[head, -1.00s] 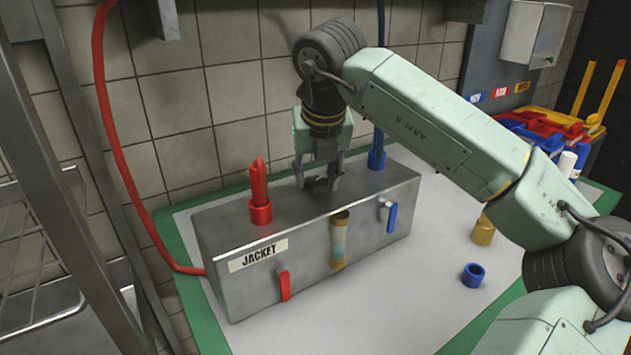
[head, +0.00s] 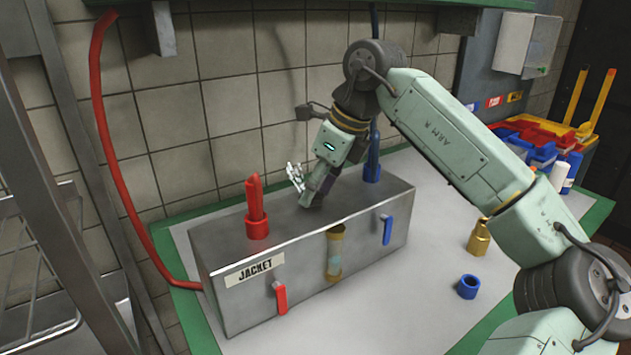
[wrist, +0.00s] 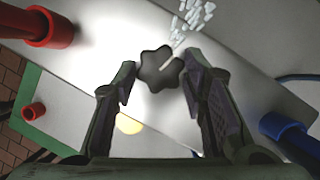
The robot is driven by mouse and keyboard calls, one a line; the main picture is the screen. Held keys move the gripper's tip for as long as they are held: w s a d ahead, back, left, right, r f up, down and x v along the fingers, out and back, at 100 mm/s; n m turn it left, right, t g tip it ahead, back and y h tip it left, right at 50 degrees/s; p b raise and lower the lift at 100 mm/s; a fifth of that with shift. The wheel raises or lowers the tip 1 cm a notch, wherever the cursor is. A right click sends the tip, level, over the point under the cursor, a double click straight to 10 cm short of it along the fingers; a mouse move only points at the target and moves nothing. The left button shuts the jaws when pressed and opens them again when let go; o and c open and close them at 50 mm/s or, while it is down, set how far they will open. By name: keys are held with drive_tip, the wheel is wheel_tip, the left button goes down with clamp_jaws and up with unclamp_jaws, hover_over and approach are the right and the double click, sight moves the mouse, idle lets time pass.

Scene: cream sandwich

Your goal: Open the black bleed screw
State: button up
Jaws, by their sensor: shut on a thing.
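The steel jacket box (head: 340,270) stands on the bench, with a JACKET label, a red lever (head: 280,297), a blue lever (head: 387,230) and a sight glass (head: 334,255) on its front. The black bleed screw (wrist: 158,70) is a dark star-shaped knob with a pale line, seen in the wrist view on the box top. My gripper (wrist: 158,80) is shut on it, a finger on each side. In the head view my gripper (head: 312,196) hides the knob. White droplets or flakes (wrist: 190,22) spray out beside the knob; they also show in the head view (head: 296,176).
A red hose fitting (head: 256,215) stands on the box to the left and a blue one (head: 372,165) to the right. Coloured bins (head: 545,140) stand at the right.

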drive_tip(key=shift+w+n+g+p, duration=0.15)
drive_tip(key=shift+n+g+p, duration=0.3)
drive_tip(key=shift+n, duration=0.85)
drive_tip(key=shift+n+y, duration=0.3)
drive_tip(key=shift+d, duration=0.1)
drive_tip(key=o, duration=1.2)
drive_tip(key=shift+c, duration=0.2)
drive_tip(key=w+v, duration=0.1)
drive_tip(key=v, duration=1.1)
drive_tip(key=shift+s, duration=0.4)
